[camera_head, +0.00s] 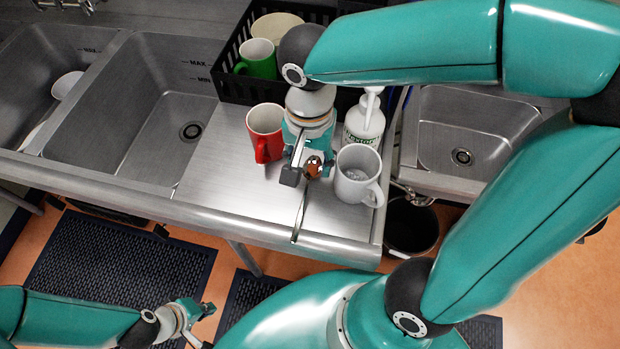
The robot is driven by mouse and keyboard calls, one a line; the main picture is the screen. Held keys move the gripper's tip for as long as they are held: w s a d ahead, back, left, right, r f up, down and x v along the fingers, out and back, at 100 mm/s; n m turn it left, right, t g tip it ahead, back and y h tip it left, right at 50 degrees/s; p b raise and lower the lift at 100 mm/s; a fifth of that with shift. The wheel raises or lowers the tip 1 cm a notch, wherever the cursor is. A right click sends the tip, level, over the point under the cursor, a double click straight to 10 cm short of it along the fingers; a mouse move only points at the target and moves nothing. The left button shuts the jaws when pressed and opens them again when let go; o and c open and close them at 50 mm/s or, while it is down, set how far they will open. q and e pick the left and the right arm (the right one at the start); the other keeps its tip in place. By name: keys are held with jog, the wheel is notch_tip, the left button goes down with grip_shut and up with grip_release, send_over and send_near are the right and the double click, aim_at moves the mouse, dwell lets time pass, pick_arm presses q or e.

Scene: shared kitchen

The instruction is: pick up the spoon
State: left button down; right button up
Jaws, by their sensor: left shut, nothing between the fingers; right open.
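A metal spoon (301,214) lies on the steel counter near its front edge. Its thin handle points toward the edge, and its far end is partly hidden by my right gripper. My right gripper (306,172) is open and points down over the far end of the spoon, between a red mug and a white mug. I cannot tell whether its fingers touch the spoon. My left gripper (190,318) is shut and empty, low at the lower left in front of the sink unit, far from the spoon.
The red mug (265,130) stands left of my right gripper, the white mug (355,175) close on its right. A white soap bottle (365,120) and a black crate (232,90) with a green mug (258,60) stand behind. Sink basins (150,110) lie left.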

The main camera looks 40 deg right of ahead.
aim_at(309, 180)
notch_tip(309, 180, down, 6)
jog(key=shift+r, duration=0.1)
grip_shut()
dwell(0.5)
